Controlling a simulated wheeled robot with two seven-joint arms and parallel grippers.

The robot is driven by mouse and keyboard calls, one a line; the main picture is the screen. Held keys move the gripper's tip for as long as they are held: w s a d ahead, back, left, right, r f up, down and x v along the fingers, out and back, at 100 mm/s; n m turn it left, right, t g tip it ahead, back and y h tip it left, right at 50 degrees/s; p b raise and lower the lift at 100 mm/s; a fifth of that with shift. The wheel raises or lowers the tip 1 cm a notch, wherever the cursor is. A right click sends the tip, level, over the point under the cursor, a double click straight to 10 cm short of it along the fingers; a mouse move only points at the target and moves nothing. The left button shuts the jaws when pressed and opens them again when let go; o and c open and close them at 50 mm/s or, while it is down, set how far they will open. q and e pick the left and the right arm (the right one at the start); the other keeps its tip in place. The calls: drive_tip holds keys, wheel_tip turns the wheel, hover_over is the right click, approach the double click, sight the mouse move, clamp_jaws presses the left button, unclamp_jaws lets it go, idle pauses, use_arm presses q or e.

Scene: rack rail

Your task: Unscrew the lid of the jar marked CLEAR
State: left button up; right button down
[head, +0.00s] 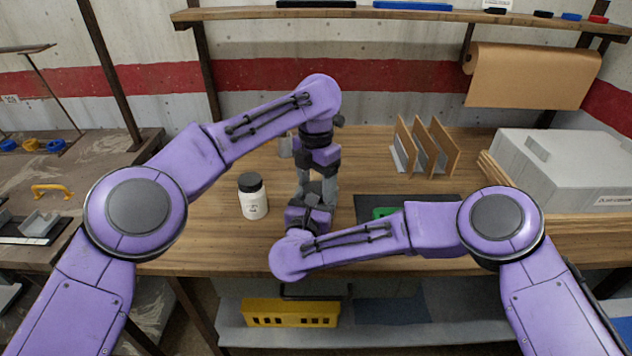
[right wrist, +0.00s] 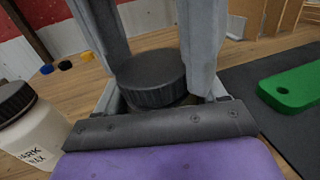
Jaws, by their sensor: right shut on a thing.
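A jar with a black ribbed lid (right wrist: 151,80) stands between my two grippers in the right wrist view; its body and label are hidden. My right gripper (head: 314,204) is shut on this jar, low down by the table. My left gripper (head: 316,184) points down from above, its grey fingers on either side of the lid. Whether they touch the lid I cannot tell. A second white jar (head: 254,204) with a black lid stands upright to the left; in the right wrist view its label (right wrist: 36,156) is partly cut off, showing "RK" and "AX".
A green object (head: 384,212) lies on a dark mat (head: 440,202) right of the grippers. Brown upright panels (head: 425,148) and a grey case (head: 560,165) stand farther right. The wooden table (head: 225,225) is clear around the second jar.

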use_arm(q)
drive_tip(key=c, duration=0.7)
drive_tip(key=n, duration=0.4)
drive_tip(key=shift+n, duration=0.4)
drive_tip(key=n, duration=0.2)
drive_tip(key=shift+a+n, duration=0.1)
drive_tip(key=shift+n, duration=0.3)
drive_tip(key=n, duration=0.6)
use_arm(e)
drive_tip(key=shift+f, duration=0.1)
drive_tip(key=shift+d, duration=0.1)
use_arm(q)
drive_tip(key=o, duration=1.2)
drive_tip(key=shift+c, duration=0.2)
drive_tip(key=shift+r, duration=0.15)
